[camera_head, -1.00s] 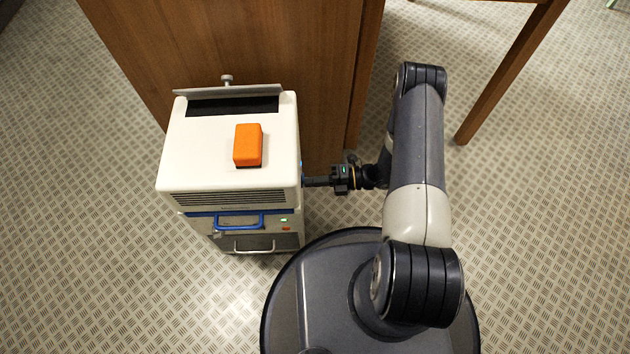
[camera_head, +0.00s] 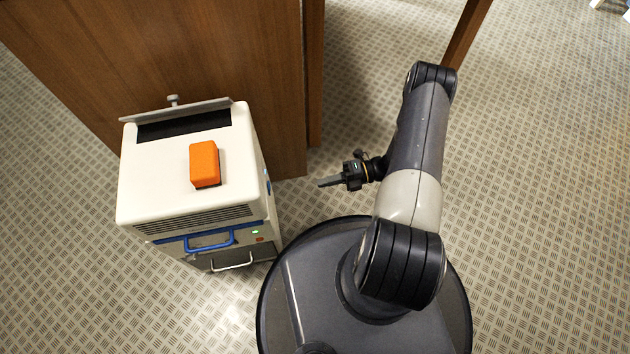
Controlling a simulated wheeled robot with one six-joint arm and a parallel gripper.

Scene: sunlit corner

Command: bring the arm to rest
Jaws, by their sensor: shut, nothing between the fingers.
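My gripper (camera_head: 328,182) is shut and empty. It points left and hangs over the floor, to the right of a white machine (camera_head: 150,190), with a clear gap between them. My arm (camera_head: 415,150) is bent, reaching up the picture from my round base and folding back down to the gripper. The small details of the fingertips are hard to make out at this size.
The white machine has a dark slot and raised flap on top, an orange block (camera_head: 205,163) on its lid, and a blue handle (camera_head: 210,241) in front. A wooden cabinet (camera_head: 220,60) stands behind. A wooden leg (camera_head: 466,32) is at upper right. The floor at right is clear.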

